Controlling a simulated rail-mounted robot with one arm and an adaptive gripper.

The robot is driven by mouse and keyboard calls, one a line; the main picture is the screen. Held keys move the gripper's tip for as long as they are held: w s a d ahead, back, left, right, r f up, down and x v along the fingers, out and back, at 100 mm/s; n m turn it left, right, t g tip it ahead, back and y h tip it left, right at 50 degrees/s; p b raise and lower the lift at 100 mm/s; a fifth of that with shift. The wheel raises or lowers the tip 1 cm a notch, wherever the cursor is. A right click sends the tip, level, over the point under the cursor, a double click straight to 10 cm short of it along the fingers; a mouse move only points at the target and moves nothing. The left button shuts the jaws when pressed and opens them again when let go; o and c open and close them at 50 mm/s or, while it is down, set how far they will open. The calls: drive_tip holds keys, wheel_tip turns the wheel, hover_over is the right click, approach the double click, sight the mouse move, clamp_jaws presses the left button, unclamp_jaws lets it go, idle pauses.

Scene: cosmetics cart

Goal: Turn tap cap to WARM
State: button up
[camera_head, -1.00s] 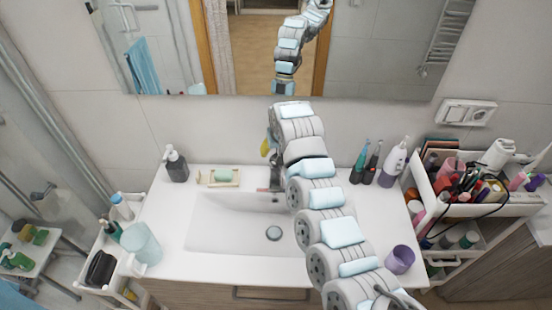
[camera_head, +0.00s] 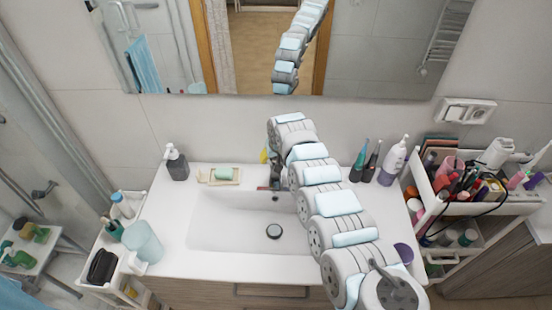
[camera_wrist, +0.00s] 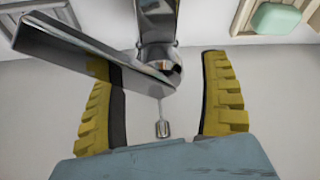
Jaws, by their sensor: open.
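The chrome tap shows large in the wrist view, with its body (camera_wrist: 157,25) at the top centre. Its flat lever cap (camera_wrist: 85,50) points to the left. My gripper (camera_wrist: 158,85) is open, its two yellow ridged fingers apart on either side of the tap's joint and the small hanging metal rod (camera_wrist: 162,128). The lever crosses over the left finger in the picture; I cannot tell whether they touch. In the head view the tap (camera_head: 275,178) stands at the back of the sink, partly hidden by my arm. No WARM mark is readable.
The white sink (camera_head: 225,225) lies below the tap. A soap dish (camera_head: 220,180) and a dark pump bottle (camera_head: 177,163) stand to its left. Several bottles, including a white one (camera_head: 393,160), stand right of my arm. The mirror (camera_head: 180,60) is behind.

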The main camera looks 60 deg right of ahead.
drive_tip(key=shift+w+d+f, duration=0.2)
drive_tip(key=shift+d+f, duration=0.05)
drive_tip(key=shift+f, duration=0.3)
drive_tip(key=c, duration=1.3)
